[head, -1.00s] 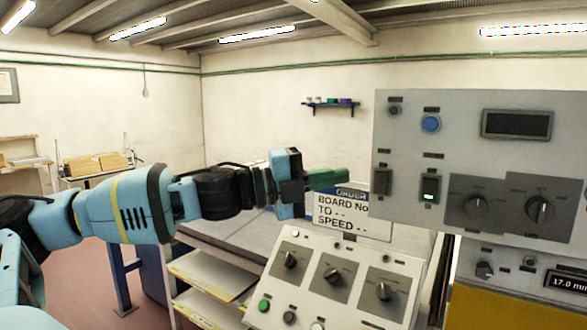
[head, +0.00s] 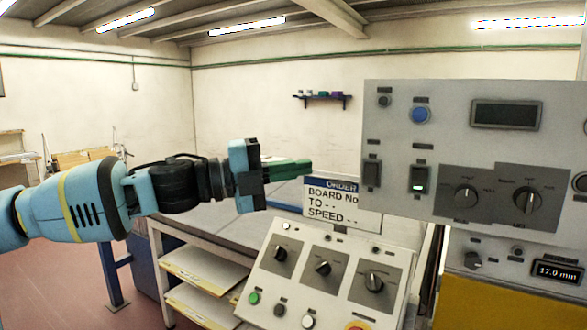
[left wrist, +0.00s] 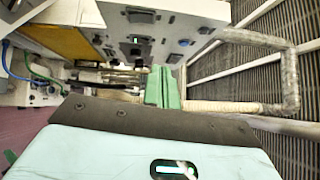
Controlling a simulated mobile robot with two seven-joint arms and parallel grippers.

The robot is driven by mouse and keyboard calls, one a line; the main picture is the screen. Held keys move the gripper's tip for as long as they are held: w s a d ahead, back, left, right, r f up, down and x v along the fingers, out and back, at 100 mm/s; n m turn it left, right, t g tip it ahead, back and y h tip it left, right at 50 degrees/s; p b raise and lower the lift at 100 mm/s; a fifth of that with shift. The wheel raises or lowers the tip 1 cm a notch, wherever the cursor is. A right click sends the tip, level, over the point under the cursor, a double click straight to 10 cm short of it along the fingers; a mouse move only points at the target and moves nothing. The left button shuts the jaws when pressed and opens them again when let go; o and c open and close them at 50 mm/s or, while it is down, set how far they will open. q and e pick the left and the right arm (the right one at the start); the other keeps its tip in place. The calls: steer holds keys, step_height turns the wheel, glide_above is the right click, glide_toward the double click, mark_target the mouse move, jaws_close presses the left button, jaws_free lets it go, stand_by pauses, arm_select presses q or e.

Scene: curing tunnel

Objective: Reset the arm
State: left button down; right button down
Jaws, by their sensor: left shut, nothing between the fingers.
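My left arm comes in from the left in the head view. Its gripper (head: 290,170) has green fingers that are shut together with nothing between them. It points right, in front of the order sign (head: 343,204) and left of the upper grey control panel (head: 465,150), apart from that panel. The left wrist view also shows the shut green fingers (left wrist: 163,86), with the grey panel (left wrist: 165,38) beyond them. My right gripper is in neither view.
A sloped control box (head: 325,275) with several knobs and buttons stands below the sign. A panel with a "17.0 mm" display (head: 555,271) is at lower right. Shelves with boards (head: 205,270) are below the gripper. A wall shelf (head: 322,98) hangs behind.

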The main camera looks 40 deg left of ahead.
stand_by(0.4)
arm_select(q)
steer(key=w+d+f+n+g, duration=0.1)
steer(key=w+d+f, duration=0.1)
steer(key=f, duration=0.3)
steer(key=w+d+f+n+h, duration=0.1)
steer(key=w+d+f, duration=0.2)
steer(key=f, duration=0.2)
steer(key=w+d+f+n+g, duration=0.1)
steer(key=w+d+f, duration=0.1)
steer(key=f, duration=0.3)
steer(key=s+d+f+n+y, duration=0.1)
steer(key=d+f+n, duration=0.25)
steer(key=f, duration=0.65)
steer(key=d+f+n+y, duration=0.15)
steer(key=f+n, duration=0.25)
steer(key=f, duration=0.6)
steer(key=s+d+f+n+y, duration=0.15)
steer(key=s+f+n, duration=0.25)
steer(key=f, duration=0.4)
steer(key=s+d+f+n+y, duration=0.1)
steer(key=s+f+n+y, duration=0.15)
steer(key=s+f, duration=0.45)
steer(key=s+d+f+n+g+y, duration=0.2)
steer(key=s+f+n, duration=0.4)
steer(key=s+f, duration=0.8)
steer(key=f+g+y, duration=0.1)
steer(key=g, duration=0.1)
steer(key=shift+d+g, duration=0.15)
steer(key=shift+g, duration=0.15)
